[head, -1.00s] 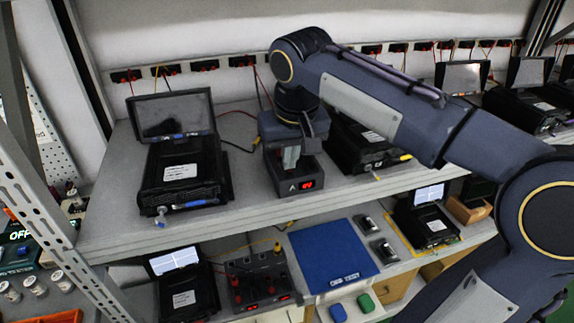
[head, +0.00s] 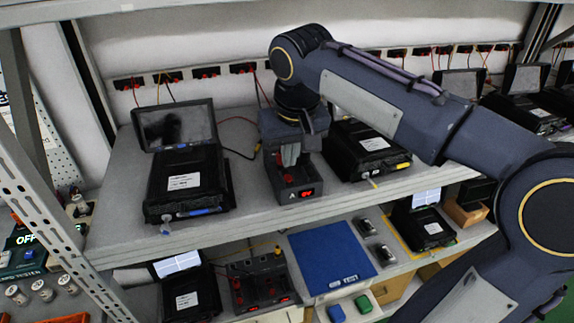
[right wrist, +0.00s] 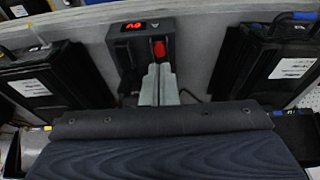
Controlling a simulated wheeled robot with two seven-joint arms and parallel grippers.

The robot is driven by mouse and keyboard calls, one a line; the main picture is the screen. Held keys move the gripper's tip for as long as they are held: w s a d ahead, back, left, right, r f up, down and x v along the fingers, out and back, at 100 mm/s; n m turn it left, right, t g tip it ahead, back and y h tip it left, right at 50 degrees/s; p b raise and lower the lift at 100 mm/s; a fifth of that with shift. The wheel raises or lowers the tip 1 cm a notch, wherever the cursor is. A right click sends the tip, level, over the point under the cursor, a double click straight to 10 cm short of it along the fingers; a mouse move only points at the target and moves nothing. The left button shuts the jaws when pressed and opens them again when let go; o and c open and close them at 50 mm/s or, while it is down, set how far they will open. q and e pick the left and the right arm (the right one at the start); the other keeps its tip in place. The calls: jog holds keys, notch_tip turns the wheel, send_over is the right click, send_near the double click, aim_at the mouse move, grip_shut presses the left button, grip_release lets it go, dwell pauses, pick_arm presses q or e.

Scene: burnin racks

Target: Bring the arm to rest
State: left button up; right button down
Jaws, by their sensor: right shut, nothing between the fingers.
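My right arm reaches in from the right in the head view, over the upper shelf. Its gripper (head: 289,156) points down at a small dark power supply box (head: 292,191) with a red display and the letter A. In the right wrist view the gripper fingers (right wrist: 159,86) are together, beside a red switch (right wrist: 158,49) on that box (right wrist: 129,46). Nothing shows between the fingers. Whether the fingertips touch the box I cannot tell. My left gripper is not in view.
Black testers with screens stand on the upper shelf (head: 120,222), one to the left (head: 183,183) and one to the right (head: 372,150). The lower shelf holds a blue mat (head: 330,257) and more devices. A perforated metal post (head: 50,210) rises at the left.

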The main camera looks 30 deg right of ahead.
jog(key=shift+r+p, duration=0.45)
jog(key=shift+r, duration=0.3)
jog(key=s+a+f+t+y, duration=0.1)
jog(key=s+a+f+y, duration=0.1)
jog(key=s+f, duration=0.5)
jog(key=s+a+f+n+t+y, duration=0.1)
jog(key=s+a+f, duration=0.3)
jog(key=s+f, duration=0.4)
jog(key=shift+s+f+t+y, duration=0.15)
jog(key=shift+s+t+y, duration=0.25)
jog(key=shift+s+y, duration=0.45)
jog(key=shift+a, duration=0.1)
